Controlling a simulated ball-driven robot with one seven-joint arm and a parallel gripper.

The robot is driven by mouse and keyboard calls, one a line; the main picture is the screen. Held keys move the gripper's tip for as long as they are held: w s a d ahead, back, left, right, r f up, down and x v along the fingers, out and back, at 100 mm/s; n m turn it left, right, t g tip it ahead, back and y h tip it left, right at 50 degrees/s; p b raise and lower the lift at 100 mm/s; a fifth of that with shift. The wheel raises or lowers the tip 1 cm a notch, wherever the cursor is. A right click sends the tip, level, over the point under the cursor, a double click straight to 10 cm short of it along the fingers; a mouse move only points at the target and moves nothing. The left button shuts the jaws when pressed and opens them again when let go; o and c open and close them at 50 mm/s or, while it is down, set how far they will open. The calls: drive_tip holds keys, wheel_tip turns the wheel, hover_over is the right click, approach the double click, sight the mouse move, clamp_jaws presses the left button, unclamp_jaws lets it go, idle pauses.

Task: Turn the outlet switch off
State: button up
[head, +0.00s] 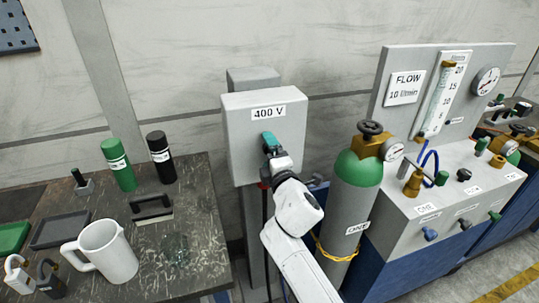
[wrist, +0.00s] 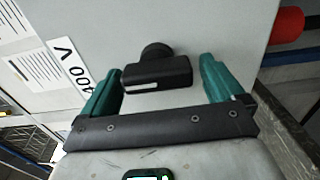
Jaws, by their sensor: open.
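The outlet switch (wrist: 158,70) is a black rotary knob with a bar-shaped handle and a short white mark. It sits on the face of a grey box labelled 400 V (head: 262,135). My gripper (wrist: 160,78) is open in the wrist view, with one green finger on each side of the knob's handle and a visible gap to it on both sides. In the head view my gripper (head: 269,140) is in front of the box, just below the label, and hides the knob. The label also shows in the wrist view (wrist: 62,66), turned on its side.
A red part (wrist: 287,25) sticks out of the box's side. Right of the box stand a green-topped gas cylinder (head: 358,185) and a flow panel (head: 440,90). At left, a dark bench (head: 190,230) holds a white jug (head: 108,250) and bottles.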

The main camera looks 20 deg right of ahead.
drive_tip(key=s+p, duration=0.1)
drive_tip(key=s, duration=1)
drive_tip(key=shift+p, duration=0.4)
drive_tip(key=shift+w, duration=0.1)
drive_tip(key=s+d+f+m+g, duration=0.4)
drive_tip(key=s+f+m+g, duration=0.2)
drive_tip(key=s+f, duration=0.4)
drive_tip(key=s+d+f+m+g+h, duration=0.1)
drive_tip(key=s+d+f+m+g, duration=0.3)
drive_tip(key=s+f+m, duration=0.5)
drive_tip(key=s+f+g, duration=0.1)
drive_tip(key=s+g, duration=0.1)
drive_tip(key=s, duration=0.5)
drive_tip(key=shift+d+g, duration=0.2)
drive_tip(key=shift+g, duration=0.1)
drive_tip(key=s+m+g, duration=0.1)
drive_tip(key=s, duration=0.3)
drive_tip(key=s+m+g, duration=0.1)
drive_tip(key=s+g, duration=0.1)
drive_tip(key=s, duration=0.2)
drive_tip(key=s+f+m+g, duration=0.1)
drive_tip(key=s, duration=0.4)
drive_tip(key=shift+d+f+m+y, duration=0.1)
drive_tip(key=shift+d+m+y, duration=0.05)
drive_tip(key=shift+m+y, duration=0.25)
